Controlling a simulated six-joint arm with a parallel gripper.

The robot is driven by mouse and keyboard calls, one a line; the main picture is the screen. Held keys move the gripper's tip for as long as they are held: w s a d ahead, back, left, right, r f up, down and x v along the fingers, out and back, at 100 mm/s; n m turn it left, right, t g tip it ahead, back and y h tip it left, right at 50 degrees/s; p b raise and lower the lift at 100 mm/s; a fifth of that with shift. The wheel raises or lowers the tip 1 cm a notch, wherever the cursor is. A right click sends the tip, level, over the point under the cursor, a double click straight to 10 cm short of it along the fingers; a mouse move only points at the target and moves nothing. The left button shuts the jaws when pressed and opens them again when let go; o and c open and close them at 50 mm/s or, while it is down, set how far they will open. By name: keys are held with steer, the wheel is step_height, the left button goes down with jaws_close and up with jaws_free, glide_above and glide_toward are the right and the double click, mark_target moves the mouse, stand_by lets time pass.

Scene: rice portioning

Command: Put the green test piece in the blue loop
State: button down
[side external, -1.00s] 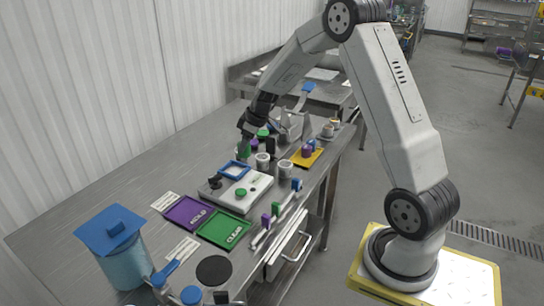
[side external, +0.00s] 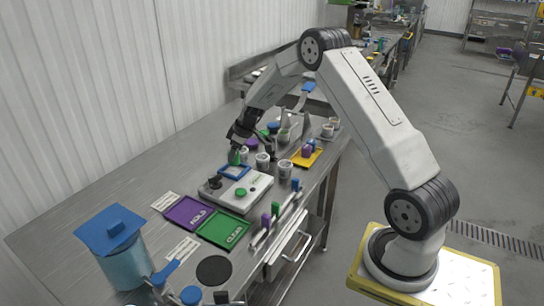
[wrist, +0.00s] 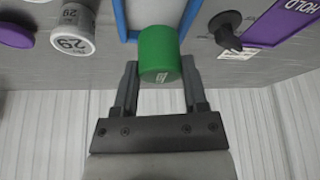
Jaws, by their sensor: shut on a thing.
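My gripper (wrist: 160,72) is shut on the green test piece (wrist: 161,50), a short green cylinder that shows between the two fingers in the wrist view. In the side view the green piece (side external: 236,158) hangs under my gripper, at the far edge of the blue loop (side external: 222,172). The blue loop is a square frame on a light plate. In the wrist view parts of the loop (wrist: 120,18) show on both sides of the piece, which hides its middle. I cannot tell whether the piece touches the loop.
A black knob (wrist: 226,28) and a purple HOLD tray (wrist: 290,22) lie right of the loop in the wrist view. A white cup marked 29 (wrist: 73,42) stands left. In the side view, a green CLEAR tray (side external: 223,230) lies nearer, and several cups stand right of the loop.

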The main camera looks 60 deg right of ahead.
mark_target(235, 160)
steer(key=shift+w+f, duration=0.25)
steer(key=shift+f, duration=0.35)
steer(key=shift+d+f, duration=0.1)
steer(key=shift+f, duration=1.1)
steer(key=shift+f, duration=0.15)
steer(key=shift+c, duration=0.6)
jaws_free()
steer(key=v, duration=1.2)
